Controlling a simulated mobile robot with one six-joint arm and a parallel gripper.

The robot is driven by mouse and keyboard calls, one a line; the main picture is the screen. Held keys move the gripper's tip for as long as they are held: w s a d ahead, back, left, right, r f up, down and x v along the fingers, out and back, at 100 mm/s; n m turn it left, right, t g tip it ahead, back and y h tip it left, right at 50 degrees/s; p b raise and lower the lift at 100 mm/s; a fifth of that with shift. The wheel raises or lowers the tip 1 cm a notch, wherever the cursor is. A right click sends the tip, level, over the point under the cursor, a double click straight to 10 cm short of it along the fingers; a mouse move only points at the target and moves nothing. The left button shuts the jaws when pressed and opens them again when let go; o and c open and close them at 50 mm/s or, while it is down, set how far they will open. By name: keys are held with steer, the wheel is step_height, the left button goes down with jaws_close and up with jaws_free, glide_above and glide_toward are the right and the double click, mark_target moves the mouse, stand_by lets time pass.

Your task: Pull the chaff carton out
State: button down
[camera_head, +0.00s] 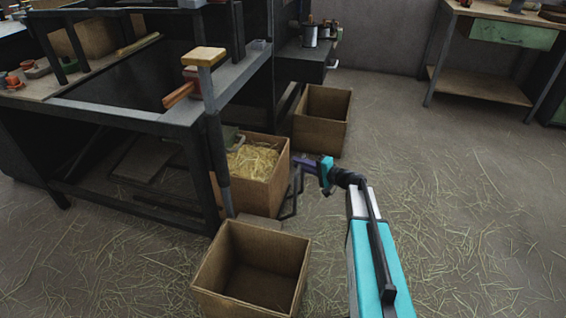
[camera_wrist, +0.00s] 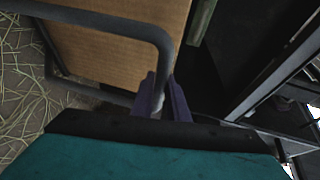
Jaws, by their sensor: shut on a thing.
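The chaff carton (camera_head: 258,198) is a brown box filled with yellow straw. It stands on the floor beside the front leg of the dark workbench. A dark metal handle (camera_head: 297,188) stands out from its right side. My gripper (camera_head: 302,163) is at this handle with its purple fingers closed. In the wrist view, the fingers (camera_wrist: 163,98) are shut on the dark bent handle bar (camera_wrist: 120,22), with the carton's cardboard wall (camera_wrist: 115,50) right behind it. The fingertips' contact is partly hidden.
An empty carton (camera_head: 215,280) stands in front and another empty carton (camera_head: 320,135) behind. The workbench (camera_head: 120,118) and its post (camera_head: 217,150) are close on the left. Straw-strewn floor (camera_head: 450,200) is open to the right. A side table (camera_head: 490,85) stands at the back right.

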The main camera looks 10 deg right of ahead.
steer(key=s+d, duration=0.4)
steer(key=d, duration=0.3)
steer(key=shift+d, duration=0.35)
steer(key=shift+s, duration=0.1)
steer(key=c, duration=2)
jaws_free()
steer(key=p+v, duration=0.4)
steer(key=v, duration=0.9)
steer(key=shift+s+d, duration=0.25)
steer(key=shift+s, duration=0.05)
steer(key=shift+s, duration=0.15)
